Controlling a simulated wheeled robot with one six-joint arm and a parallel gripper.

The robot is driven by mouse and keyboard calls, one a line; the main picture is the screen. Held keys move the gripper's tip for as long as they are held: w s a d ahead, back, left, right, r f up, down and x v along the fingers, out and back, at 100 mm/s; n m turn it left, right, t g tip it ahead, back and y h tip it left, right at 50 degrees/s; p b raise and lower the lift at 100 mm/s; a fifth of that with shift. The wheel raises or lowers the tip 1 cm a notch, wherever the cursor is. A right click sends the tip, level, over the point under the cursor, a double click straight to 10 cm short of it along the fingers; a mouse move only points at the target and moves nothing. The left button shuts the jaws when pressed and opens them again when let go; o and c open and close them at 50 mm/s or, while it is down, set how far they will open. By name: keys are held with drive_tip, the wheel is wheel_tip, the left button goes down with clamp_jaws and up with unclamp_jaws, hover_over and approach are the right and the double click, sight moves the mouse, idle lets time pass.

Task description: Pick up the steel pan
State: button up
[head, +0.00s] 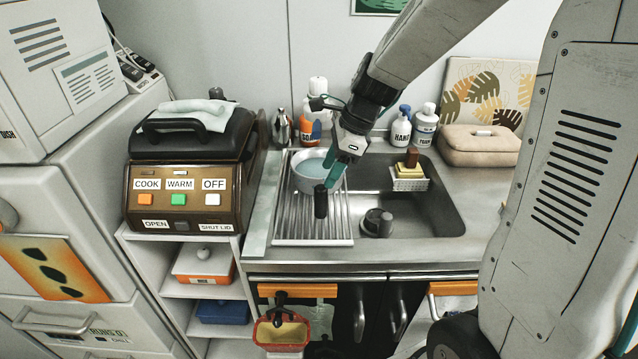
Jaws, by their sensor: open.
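The steel pan (307,170) sits at the back of the ribbed draining rack (285,228), left of the sink basin. It looks round and shallow, with a pale blue-grey inside. A dark upright grip (320,203) shows in front of it and appears to be its handle. My gripper (332,170) reaches down from the upper right. Its teal fingers are open and overlap the pan's right side and the top of the handle in the head view. I cannot tell whether they touch it. Part of the pan's right rim is hidden behind the fingers.
The sink basin (440,220) holds a dark round object (377,222). A sponge holder (410,180) sits at the basin's back. Several bottles (401,128) stand behind. A brown cooker (185,195) stands left, and a beige case (480,146) lies right.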

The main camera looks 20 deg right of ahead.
sight(322, 187)
drive_tip(key=x, duration=0.6)
drive_tip(key=shift+f, duration=0.2)
clamp_jaws()
